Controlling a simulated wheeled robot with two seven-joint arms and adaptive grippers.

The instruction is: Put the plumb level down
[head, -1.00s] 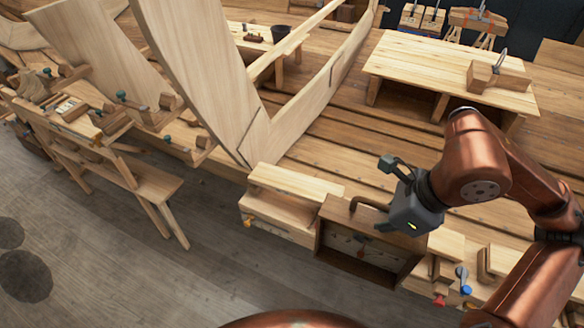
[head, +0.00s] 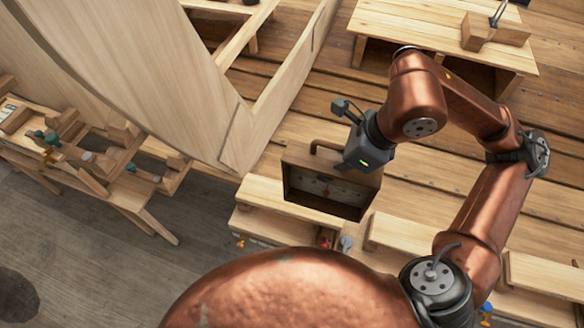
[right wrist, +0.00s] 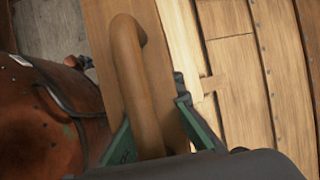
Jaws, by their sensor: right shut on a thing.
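The plumb level is a dark-framed wooden box (head: 328,188) with a recessed face and a curved handle on top. It is at the centre of the head view. My right gripper (head: 338,152) is shut on its handle. In the right wrist view the brown handle (right wrist: 138,85) runs between the two green fingers (right wrist: 158,138), with the level's wooden top (right wrist: 103,35) beside it. The level looks slightly tilted in the head view, above or against the low bench; I cannot tell whether it touches. My left gripper is out of view.
A low pale bench (head: 262,192) lies just below and left of the level. The curved hull planking (head: 240,145) rises at left. Bare plank decking (head: 425,205) lies right of the level. A work table (head: 410,28) with a wooden block (head: 478,32) stands behind.

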